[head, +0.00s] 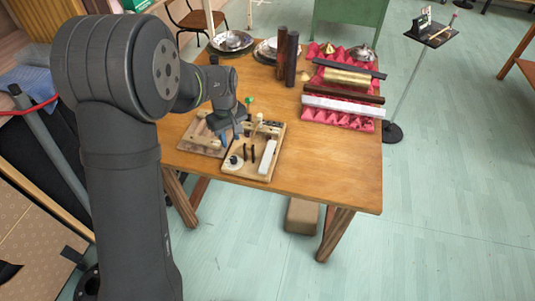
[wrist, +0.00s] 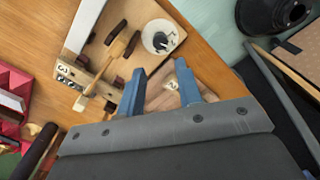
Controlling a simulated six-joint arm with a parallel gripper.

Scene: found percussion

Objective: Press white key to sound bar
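A light wooden board (head: 237,171) stands near the left of the table. A long white key (head: 267,156) lies along its right side; in the wrist view the white key (wrist: 84,26) shows at top left, partly cut off. The board also bears a white round piece (wrist: 161,37), small dark pieces and a pale wooden hammer-like part (wrist: 97,92). I cannot tell for certain which part is the bar that sounds. My gripper (wrist: 162,70) has its two blue fingers apart, with nothing held. In the head view my gripper (head: 226,139) is at the board's back left, away from the key.
A second wooden frame (head: 198,137) lies left of the board, partly behind my gripper. Several bars, including a white one (head: 342,106), rest on red ridged foam (head: 330,119). Dark upright tubes (head: 291,60) and metal lids (head: 232,41) stand farther back. The table front (head: 320,180) is clear.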

